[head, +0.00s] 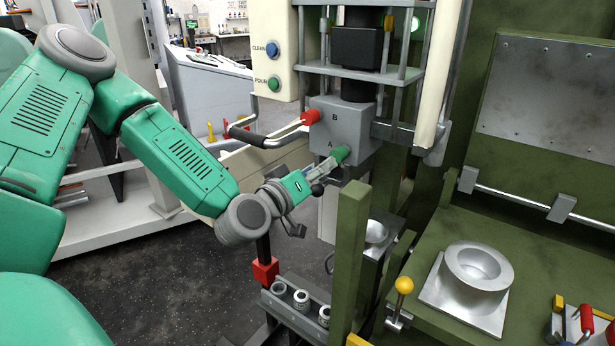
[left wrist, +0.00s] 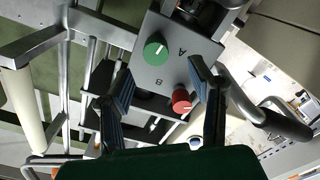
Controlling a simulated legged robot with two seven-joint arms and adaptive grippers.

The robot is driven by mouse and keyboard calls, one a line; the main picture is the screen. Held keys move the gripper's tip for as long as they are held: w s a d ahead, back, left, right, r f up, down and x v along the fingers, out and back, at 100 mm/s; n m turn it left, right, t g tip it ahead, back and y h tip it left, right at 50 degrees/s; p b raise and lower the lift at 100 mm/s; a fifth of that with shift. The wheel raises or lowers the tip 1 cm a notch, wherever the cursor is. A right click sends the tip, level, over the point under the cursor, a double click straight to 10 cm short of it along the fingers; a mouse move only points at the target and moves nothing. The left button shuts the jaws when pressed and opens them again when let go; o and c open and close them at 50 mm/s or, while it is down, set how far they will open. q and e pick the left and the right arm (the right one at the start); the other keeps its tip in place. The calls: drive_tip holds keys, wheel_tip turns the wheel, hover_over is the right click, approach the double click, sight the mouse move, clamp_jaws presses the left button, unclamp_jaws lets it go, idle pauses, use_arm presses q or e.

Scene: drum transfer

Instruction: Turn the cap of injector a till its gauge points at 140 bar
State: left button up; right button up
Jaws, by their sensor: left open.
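The grey injector block (head: 338,130) carries the letters A and B in the head view. A green cap (head: 341,154) sits by the A, and a red cap (head: 310,117) sits by the B. My left gripper (head: 328,182) is open just below and in front of the green cap. In the left wrist view the green cap (left wrist: 156,48) has a white pointer line and lies beyond the fingertips of my left gripper (left wrist: 153,80). The red cap (left wrist: 181,101) shows between its fingers. Neither cap is held. I cannot make out a gauge reading. My right gripper is out of view.
A black-handled bar (head: 258,137) projects left of the block. A green post (head: 349,250) stands below right. A rack (head: 297,316) with several small metal parts is at the bottom. A control panel (head: 273,50) with blue and green buttons hangs above left.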

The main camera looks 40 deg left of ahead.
use_arm(q)
drive_tip(key=s, duration=0.4)
drive_tip(key=shift+s, duration=0.1)
drive_tip(key=shift+f, duration=0.1)
idle(0.4)
